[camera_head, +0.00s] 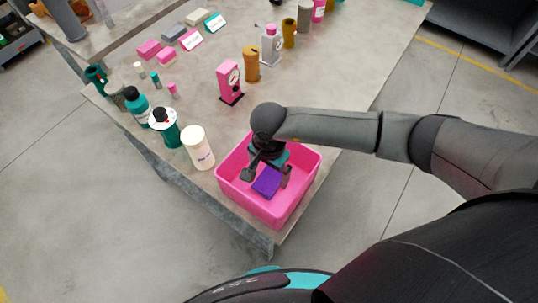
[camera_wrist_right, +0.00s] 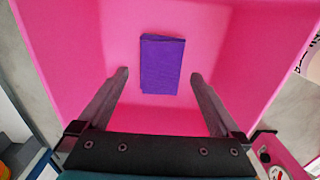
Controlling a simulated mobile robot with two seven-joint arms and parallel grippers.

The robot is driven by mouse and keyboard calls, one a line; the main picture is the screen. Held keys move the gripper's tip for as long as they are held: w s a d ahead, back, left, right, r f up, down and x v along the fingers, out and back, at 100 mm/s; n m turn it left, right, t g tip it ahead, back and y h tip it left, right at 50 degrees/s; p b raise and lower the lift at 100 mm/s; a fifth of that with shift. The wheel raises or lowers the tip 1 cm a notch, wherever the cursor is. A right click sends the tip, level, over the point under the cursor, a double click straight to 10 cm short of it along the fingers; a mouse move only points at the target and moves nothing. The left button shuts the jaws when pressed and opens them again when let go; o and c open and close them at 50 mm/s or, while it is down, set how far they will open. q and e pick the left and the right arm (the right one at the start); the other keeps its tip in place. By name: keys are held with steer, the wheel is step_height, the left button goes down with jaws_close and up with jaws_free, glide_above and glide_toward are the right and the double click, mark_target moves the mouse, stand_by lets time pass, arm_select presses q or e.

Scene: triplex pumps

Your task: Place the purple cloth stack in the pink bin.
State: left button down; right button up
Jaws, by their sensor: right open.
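The purple cloth stack (camera_head: 266,182) lies inside the pink bin (camera_head: 243,197), which stands at the near corner of the table. In the right wrist view the purple cloth stack (camera_wrist_right: 162,64) lies flat on the floor of the pink bin (camera_wrist_right: 256,50), apart from the bin's walls. My right gripper (camera_head: 267,176) is over the bin, pointing down. In the wrist view my right gripper (camera_wrist_right: 160,80) has its fingers spread wide, with nothing held between them. My left gripper is not in view.
A cream cylinder (camera_head: 198,147) stands just left of the bin, with teal bottles (camera_head: 137,104) farther left. A pink dispenser (camera_head: 230,82) stands behind the bin. Pink and grey blocks (camera_head: 175,33) lie at the back left. The table middle (camera_head: 200,85) has free room.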

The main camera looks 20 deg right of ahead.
mark_target(269, 180)
step_height(269, 180, up, 9)
stand_by(0.3)
stand_by(0.5)
